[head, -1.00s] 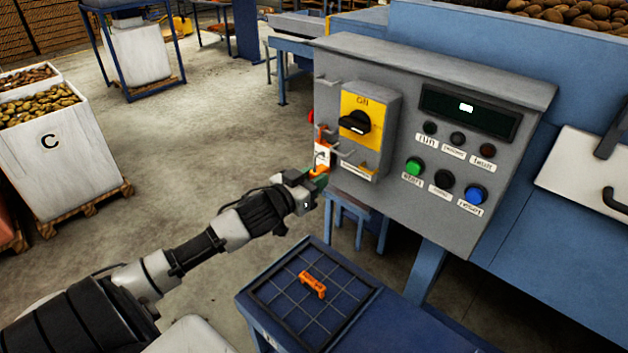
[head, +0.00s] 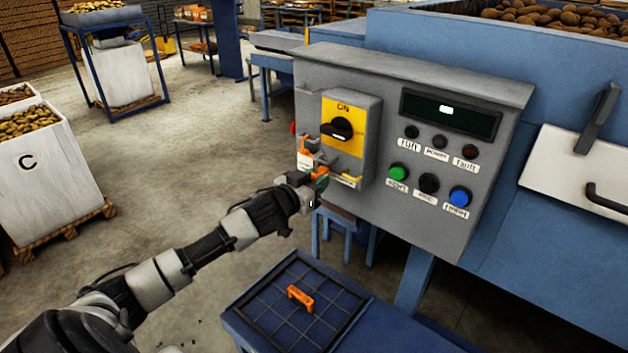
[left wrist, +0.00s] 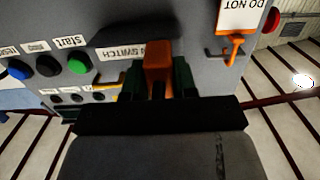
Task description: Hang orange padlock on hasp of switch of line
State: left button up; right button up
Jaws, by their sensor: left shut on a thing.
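The orange padlock (head: 320,173) is in my left gripper (head: 314,181), just in front of the lower left part of the switch box. In the left wrist view the padlock (left wrist: 158,66) stands between the dark green fingertips and partly covers the switch label (left wrist: 122,52). The switch (head: 340,128) is a yellow plate with a black knob, under the word ON. A yellow piece, seemingly the hasp (left wrist: 108,84), shows beside the fingers in the left wrist view. Whether the padlock touches it I cannot tell. My right gripper is not in view.
A white tag (left wrist: 240,14) reading DO NOT hangs by an orange piece from a hook beside the switch. Buttons and lamps fill the grey panel (head: 395,215) to the right. Another orange item (head: 300,297) lies on the blue tray table (head: 262,338) below.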

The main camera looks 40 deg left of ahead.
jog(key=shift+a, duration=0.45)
pick_arm(q)
jog(key=o, duration=0.9)
jog(key=shift+o, duration=0.2)
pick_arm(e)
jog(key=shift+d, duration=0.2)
pick_arm(q)
jog(key=shift+f, duration=0.1)
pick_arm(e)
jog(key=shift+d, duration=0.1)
